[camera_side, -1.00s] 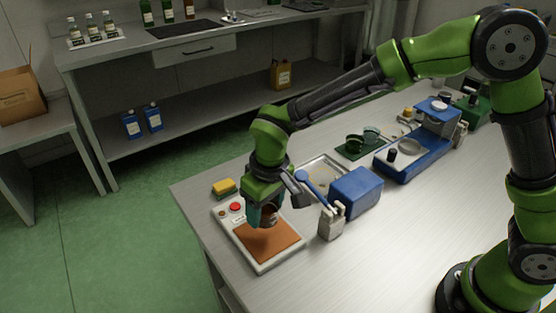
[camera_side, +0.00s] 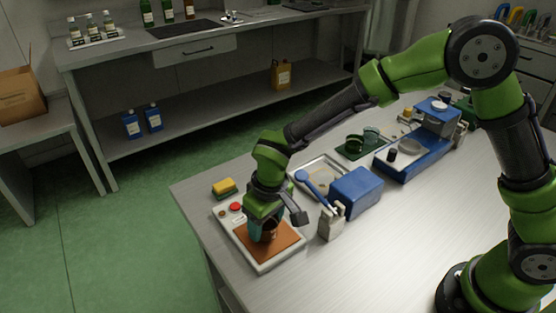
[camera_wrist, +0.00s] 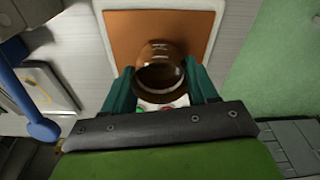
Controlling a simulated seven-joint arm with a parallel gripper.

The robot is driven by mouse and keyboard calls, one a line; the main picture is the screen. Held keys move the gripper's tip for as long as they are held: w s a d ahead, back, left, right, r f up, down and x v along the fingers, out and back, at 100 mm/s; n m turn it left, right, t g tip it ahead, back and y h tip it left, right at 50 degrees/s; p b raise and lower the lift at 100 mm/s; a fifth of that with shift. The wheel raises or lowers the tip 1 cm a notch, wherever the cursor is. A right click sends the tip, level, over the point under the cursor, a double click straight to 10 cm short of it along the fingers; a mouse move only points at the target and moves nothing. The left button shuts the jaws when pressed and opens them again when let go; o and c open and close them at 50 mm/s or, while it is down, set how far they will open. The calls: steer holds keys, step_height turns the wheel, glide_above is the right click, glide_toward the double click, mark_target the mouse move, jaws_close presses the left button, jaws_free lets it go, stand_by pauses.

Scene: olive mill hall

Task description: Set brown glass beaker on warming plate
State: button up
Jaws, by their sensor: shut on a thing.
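The brown glass beaker (camera_wrist: 158,72) is between the two teal fingers of my gripper (camera_wrist: 160,90), which is shut on it. In the side view the beaker (camera_side: 268,235) is partly hidden by my gripper (camera_side: 263,228). It looks upright, over the orange-brown top of the warming plate (camera_side: 284,241). I cannot tell whether its base touches the plate. The plate has a pale frame and a red knob (camera_side: 236,207). In the wrist view the plate's brown surface (camera_wrist: 120,40) spreads around the beaker.
A yellow and green sponge (camera_side: 224,187) lies behind the plate. A blue box (camera_side: 357,192) and a pale holder (camera_side: 330,222) with a blue spoon (camera_side: 312,186) stand close to its right. A metal tray (camera_side: 325,165) lies behind. The table's right front is clear.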

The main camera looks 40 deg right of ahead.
steer(key=shift+f, duration=0.2)
steer(key=o, duration=1.5)
steer(key=shift+r, duration=0.1)
steer(key=shift+r, duration=3.45)
